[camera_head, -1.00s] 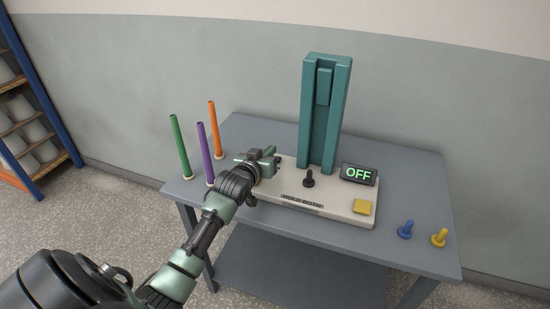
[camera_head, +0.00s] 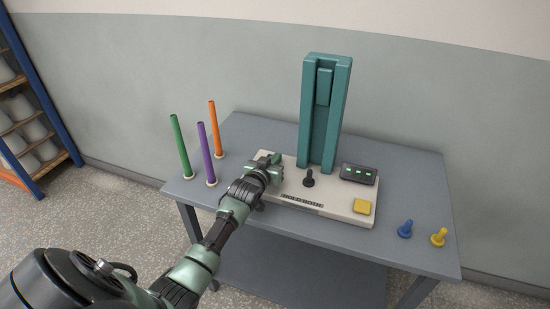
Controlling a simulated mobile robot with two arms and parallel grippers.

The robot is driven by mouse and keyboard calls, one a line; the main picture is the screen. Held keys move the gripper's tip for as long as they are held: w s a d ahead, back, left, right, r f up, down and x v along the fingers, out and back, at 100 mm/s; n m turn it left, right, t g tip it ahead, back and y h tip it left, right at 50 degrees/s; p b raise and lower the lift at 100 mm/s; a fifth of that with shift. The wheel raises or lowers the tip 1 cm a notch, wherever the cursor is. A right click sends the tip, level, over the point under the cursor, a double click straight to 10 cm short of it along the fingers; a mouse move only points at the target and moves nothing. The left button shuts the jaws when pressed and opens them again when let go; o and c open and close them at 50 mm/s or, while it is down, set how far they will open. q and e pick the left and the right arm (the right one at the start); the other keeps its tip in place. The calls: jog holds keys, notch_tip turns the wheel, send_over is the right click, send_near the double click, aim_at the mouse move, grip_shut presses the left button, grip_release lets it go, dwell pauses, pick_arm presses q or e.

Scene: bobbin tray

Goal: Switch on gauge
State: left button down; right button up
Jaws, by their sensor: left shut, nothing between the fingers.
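The gauge is a cream base (camera_head: 335,208) on the grey table, with a tall teal column (camera_head: 338,115) at its back. Its small dark display (camera_head: 359,173) shows a few small green marks. My right gripper is not in view.
Green (camera_head: 180,147), purple (camera_head: 206,153) and orange (camera_head: 215,130) rods stand upright at the table's left. A blue peg (camera_head: 406,229) and a yellow peg (camera_head: 439,237) are at the right. A shelf (camera_head: 33,140) with pale cones stands far left.

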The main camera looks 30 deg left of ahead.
pick_arm(q)
jog(key=shift+f, duration=0.1)
jog(key=shift+r+p, duration=0.35)
jog(key=shift+r, duration=0.05)
jog(key=r+p, duration=0.3)
jog(key=r, duration=0.1)
jog(key=shift+d, duration=0.3)
jog(key=v, duration=0.6)
jog(key=b+v, duration=0.1)
jog(key=v, duration=0.2)
jog(key=shift+d+f, duration=0.2)
jog(key=shift+f, duration=0.2)
jog(key=shift+s+d+r, duration=0.15)
jog(key=shift+s+r, duration=0.05)
jog(key=shift+s, duration=0.2)
